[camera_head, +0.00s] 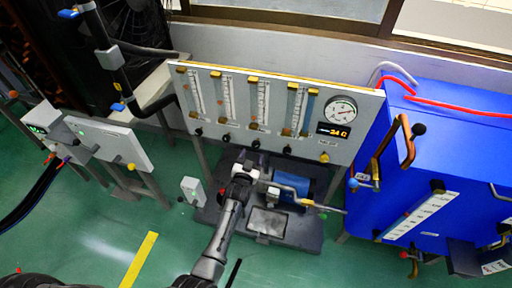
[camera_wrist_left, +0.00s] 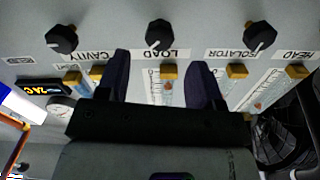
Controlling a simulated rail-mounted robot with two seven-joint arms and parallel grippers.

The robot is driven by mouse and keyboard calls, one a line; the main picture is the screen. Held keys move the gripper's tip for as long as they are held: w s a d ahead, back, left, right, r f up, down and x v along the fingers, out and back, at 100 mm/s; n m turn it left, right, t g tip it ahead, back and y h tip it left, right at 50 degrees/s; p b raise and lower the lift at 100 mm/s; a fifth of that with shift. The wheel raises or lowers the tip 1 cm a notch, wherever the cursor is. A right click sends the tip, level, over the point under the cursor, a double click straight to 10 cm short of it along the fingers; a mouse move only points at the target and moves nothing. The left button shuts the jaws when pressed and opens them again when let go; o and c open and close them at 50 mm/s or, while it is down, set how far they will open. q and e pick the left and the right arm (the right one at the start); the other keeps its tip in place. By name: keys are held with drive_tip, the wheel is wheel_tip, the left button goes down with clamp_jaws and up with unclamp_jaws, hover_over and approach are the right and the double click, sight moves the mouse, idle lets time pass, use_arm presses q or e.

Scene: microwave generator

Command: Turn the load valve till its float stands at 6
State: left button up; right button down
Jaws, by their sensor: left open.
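The load valve is a black knob (camera_wrist_left: 159,38) by the LOAD label in the left wrist view. It also shows in the head view (camera_head: 256,144) at the foot of the third flow tube from the left. The load flow tube (camera_head: 260,102) stands above it; its float is too small to read. My left gripper (camera_head: 247,160) is in front of the panel's lower edge. Its two dark fingers (camera_wrist_left: 160,75) are open, one to each side of the knob's line, with the knob just past their tips. I cannot tell whether they touch it.
Neighbouring black knobs for cavity (camera_wrist_left: 62,38) and isolator (camera_wrist_left: 260,37) sit close on either side. The panel (camera_head: 225,82) also carries a round gauge (camera_head: 341,110) and a digital display (camera_head: 333,131). A blue cabinet (camera_head: 440,150) with copper pipes stands at right.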

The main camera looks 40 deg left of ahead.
sight(255, 147)
use_arm(q)
drive_tip(key=b+x, duration=0.2)
drive_tip(key=x, duration=0.3)
drive_tip(key=shift+w+f, duration=0.15)
drive_tip(key=shift+b+x, duration=0.4)
drive_tip(key=shift+x, duration=0.5)
drive_tip(key=c, duration=0.9)
drive_tip(key=shift+c, duration=0.2)
